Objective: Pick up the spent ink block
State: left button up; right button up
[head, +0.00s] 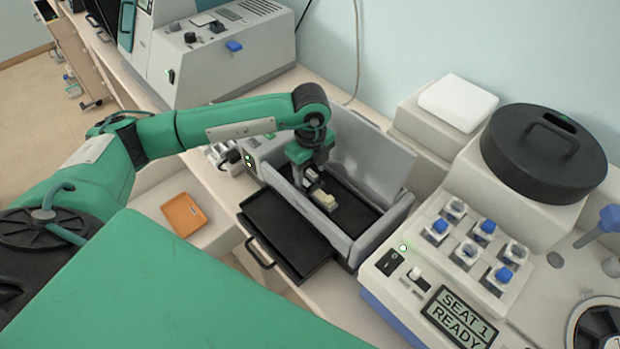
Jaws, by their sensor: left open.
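A small cream block (327,202) sits in the open grey box-like unit (378,168), on its dark floor. It looks like the spent ink block, though no label on it is readable. My left gripper (318,190) reaches down into the unit from above, open, with its fingertips at or just beside the cream block. The fingers partly hide the block, and I cannot tell whether they touch it. My right gripper is not in view.
A black drawer (290,235) is pulled out at the unit's front. The grey unit walls stand close around my left gripper. To the right is a staining machine with blue-capped vials (487,227) and a black lid (543,152). An orange item (184,214) lies at left.

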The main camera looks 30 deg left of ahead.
aim_at(310, 175)
pick_arm(q)
notch_tip(310, 175, down, 3)
jog(key=shift+r+p, duration=0.1)
jog(key=shift+p, duration=0.55)
jog(key=shift+s+f, duration=0.1)
jog(key=shift+f, duration=0.1)
jog(key=c, duration=0.6)
jog(key=shift+c, duration=0.8)
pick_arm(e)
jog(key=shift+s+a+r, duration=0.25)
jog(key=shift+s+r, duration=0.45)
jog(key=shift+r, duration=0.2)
pick_arm(q)
jog(key=shift+r, duration=0.1)
